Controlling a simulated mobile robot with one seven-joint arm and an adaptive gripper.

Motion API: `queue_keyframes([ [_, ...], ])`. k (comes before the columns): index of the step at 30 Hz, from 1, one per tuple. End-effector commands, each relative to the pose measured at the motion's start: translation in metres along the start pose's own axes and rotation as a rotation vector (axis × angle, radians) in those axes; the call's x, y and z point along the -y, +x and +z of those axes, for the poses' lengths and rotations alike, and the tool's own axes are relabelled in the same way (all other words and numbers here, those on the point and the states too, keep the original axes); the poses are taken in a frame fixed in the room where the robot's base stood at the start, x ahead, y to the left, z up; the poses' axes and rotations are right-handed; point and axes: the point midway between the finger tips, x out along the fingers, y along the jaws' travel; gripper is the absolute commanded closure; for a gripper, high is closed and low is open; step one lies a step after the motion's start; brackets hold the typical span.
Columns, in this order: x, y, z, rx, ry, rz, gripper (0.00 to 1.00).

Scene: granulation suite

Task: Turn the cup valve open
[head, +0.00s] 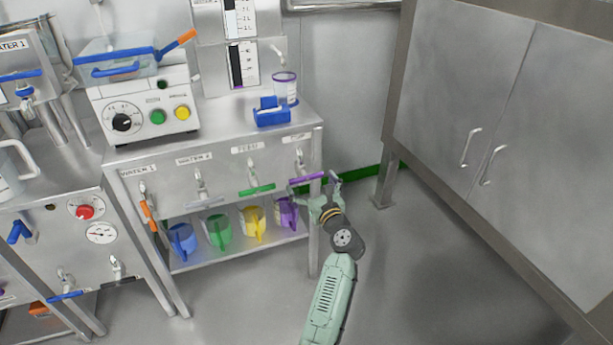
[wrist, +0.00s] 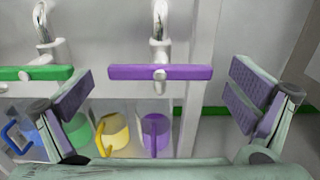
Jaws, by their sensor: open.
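The cup valve is the rightmost tap on the steel bench front, with a purple bar handle (head: 308,178) lying about level, crosswise to its spout. Its label (head: 297,139) is too small to read surely. In the wrist view the purple handle (wrist: 135,72) spans the upper middle, with the metal tap body above it. My gripper (head: 315,186) is open in front of this handle. In the wrist view my gripper (wrist: 163,88) has one finger left of the handle and one to its right, with gaps at both ends. The gripper holds nothing.
A green-handled tap (wrist: 30,73) is close to the left finger. Blue, green, yellow and purple jugs (head: 285,213) stand on the shelf below. The bench's right leg (head: 315,235) is near my arm. A large cabinet (head: 480,110) stands right; floor between is clear.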

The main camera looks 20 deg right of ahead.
Motion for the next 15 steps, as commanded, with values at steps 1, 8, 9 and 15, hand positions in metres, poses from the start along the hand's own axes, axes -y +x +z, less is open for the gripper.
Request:
queue_keyframes([
  [1,0.000,0.009,0.002,0.001,0.001,0.001,0.00],
  [8,0.000,0.032,0.001,0.001,-0.001,-0.001,0.00],
  [9,0.000,0.034,0.001,0.001,-0.001,-0.001,0.00],
  [15,0.000,0.035,0.000,0.000,-0.002,-0.001,0.00],
])
